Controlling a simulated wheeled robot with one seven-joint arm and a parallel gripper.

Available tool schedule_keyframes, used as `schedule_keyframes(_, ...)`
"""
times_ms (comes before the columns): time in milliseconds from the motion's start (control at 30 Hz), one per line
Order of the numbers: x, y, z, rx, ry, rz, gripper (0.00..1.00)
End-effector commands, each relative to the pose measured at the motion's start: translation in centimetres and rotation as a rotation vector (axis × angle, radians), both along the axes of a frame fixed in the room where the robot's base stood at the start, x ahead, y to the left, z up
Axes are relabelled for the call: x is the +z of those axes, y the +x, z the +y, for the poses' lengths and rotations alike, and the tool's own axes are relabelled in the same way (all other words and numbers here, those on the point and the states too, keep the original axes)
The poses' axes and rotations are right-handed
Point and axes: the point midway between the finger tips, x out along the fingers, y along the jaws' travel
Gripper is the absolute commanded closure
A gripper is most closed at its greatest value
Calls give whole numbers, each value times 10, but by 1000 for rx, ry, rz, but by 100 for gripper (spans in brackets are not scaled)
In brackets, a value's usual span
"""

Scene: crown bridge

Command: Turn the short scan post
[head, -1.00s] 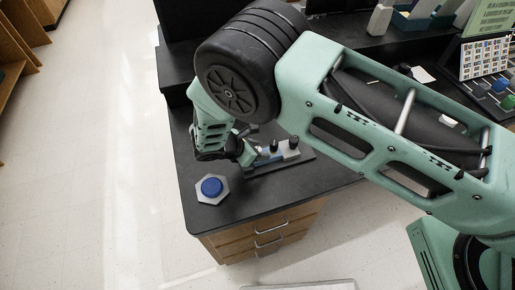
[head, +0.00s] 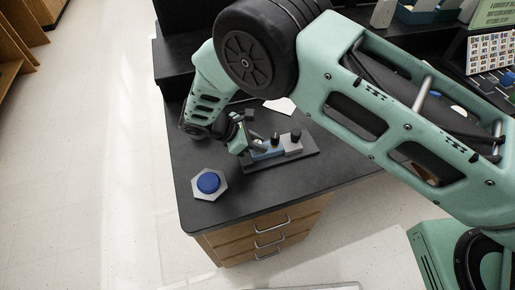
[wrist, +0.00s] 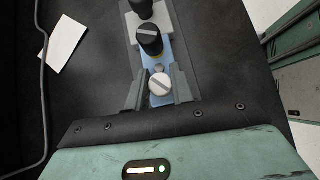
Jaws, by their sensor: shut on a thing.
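In the wrist view a short post with a white slotted top (wrist: 160,84) stands between the two fingers of my gripper (wrist: 159,92), which is shut on it. The slot on its top runs diagonally. It stands at the near end of a blue block (wrist: 154,62), in line with a taller black slotted post (wrist: 150,40) and another black post (wrist: 142,8). In the head view my gripper (head: 256,148) is at the left end of the fixture base (head: 283,158), and the short post is hidden there. The two black posts rise to its right.
A hexagonal plate with a blue round top (head: 208,183) sits near the front left corner of the dark bench (head: 225,208). A white paper (head: 281,105) lies behind the fixture. Drawers (head: 265,235) are below. The bench front is mostly clear.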

Motion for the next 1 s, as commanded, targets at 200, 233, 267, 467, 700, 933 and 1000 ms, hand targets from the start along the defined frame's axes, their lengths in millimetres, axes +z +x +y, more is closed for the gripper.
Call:
schedule_keyframes(200,-6,2,0,-208,2,-2,99)
schedule_keyframes(233,-6,2,0,-238,3,-2,99)
schedule_keyframes(267,-5,2,0,-266,2,-2,99)
schedule_keyframes(467,-4,2,0,-455,2,-1,99)
schedule_keyframes(700,-3,2,0,-685,1,0,99)
schedule_keyframes(933,-2,1,-1,-902,1,0,99)
schedule_keyframes(1000,-1,1,-1,-968,0,-1,99)
